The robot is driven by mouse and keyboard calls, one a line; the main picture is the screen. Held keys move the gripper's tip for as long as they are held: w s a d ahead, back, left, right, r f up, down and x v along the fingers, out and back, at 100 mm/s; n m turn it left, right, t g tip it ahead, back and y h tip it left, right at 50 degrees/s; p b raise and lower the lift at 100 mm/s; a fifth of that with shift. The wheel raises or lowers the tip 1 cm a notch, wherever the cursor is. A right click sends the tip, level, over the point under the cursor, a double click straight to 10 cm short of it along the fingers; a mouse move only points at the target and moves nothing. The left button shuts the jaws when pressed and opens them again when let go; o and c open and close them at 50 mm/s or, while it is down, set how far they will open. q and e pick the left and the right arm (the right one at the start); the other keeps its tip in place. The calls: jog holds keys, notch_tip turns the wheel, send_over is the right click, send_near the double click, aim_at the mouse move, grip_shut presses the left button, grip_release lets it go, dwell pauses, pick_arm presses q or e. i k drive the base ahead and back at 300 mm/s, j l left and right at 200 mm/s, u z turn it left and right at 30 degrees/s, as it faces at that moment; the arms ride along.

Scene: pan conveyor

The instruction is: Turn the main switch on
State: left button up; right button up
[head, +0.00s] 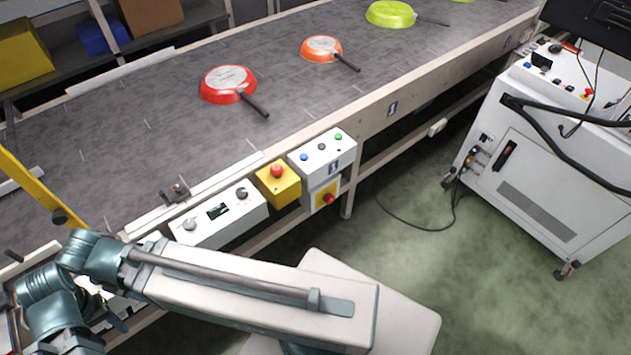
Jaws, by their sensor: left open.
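A red rotary knob on a yellow plate (327,197), which looks like the main switch, is on the lower front of the white control box (322,154) at the conveyor's near edge. It is unobstructed in the head view. My left arm crosses the bottom of the picture and folds back at the lower left. My left gripper (62,328) is there, low at the picture's edge, well left of the knob and apart from it. It is open; its fingertips are hard to make out. My right gripper is not in view.
A yellow box with a red mushroom button (277,171) and a white box with dials and a display (218,213) sit left of the control box. Pans, including a red one (228,84), lie on the conveyor (130,120). A white cabinet (540,170) stands at right.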

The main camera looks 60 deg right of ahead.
aim_at(329, 199)
jog(key=z, duration=1.6)
jog(key=i+z, duration=0.15)
jog(key=z, duration=0.15)
jog(key=i+z, duration=0.25)
jog(key=i, duration=0.2)
jog(key=k+l, duration=0.15)
jog(key=l, duration=0.2)
jog(key=k+l+z, duration=0.15)
jog(key=l, duration=0.2)
jog(key=k+l, duration=0.15)
jog(key=l, duration=0.2)
jog(key=k+l+z, duration=0.1)
jog(key=l, duration=0.25)
